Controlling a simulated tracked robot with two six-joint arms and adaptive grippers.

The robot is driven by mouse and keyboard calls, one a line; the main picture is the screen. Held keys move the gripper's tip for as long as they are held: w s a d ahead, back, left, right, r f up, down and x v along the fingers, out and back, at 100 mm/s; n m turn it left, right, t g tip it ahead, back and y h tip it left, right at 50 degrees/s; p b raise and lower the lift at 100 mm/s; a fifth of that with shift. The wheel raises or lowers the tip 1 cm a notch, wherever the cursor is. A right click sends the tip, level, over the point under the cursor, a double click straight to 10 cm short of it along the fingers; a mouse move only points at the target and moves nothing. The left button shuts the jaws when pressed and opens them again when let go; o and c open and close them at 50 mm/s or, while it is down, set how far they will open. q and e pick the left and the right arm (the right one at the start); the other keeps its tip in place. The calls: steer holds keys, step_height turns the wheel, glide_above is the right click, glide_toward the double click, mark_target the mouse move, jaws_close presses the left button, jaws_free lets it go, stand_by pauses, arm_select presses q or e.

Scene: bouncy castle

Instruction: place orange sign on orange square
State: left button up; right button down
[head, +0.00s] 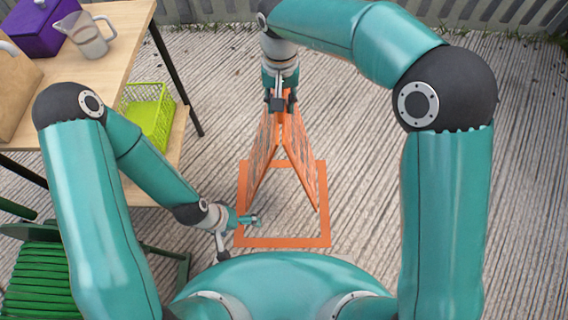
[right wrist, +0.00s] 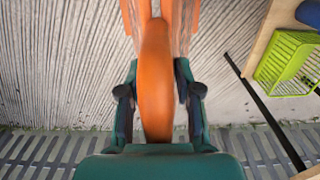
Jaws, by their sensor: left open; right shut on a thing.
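The orange sign (head: 302,160) is an A-frame with two panels spread at the bottom. It stands roughly upright over the orange square (head: 288,242), an outline on the ground. The lower ends of its panels show within the outline; I cannot tell whether they touch the ground. My right gripper (head: 281,103) is shut on the sign's top. In the right wrist view, the orange top of the sign (right wrist: 155,80) sits between the two fingers (right wrist: 157,95). My left gripper (head: 240,236) is open and empty, near the left front corner of the square.
A wooden table (head: 115,60) at the left holds a purple box (head: 40,28) and a clear jug (head: 88,38). A lime green basket (head: 148,112) sits on a lower shelf. A green chair (head: 45,280) is at the front left. The ground behind the sign is clear.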

mark_target(295, 143)
step_height(295, 143, down, 18)
steer(key=b, duration=0.4)
steer(key=shift+b, duration=0.35)
steer(key=c, duration=0.8)
jaws_free()
steer(key=shift+f, duration=0.1)
step_height(295, 143, up, 12)
steer(key=p, duration=0.3)
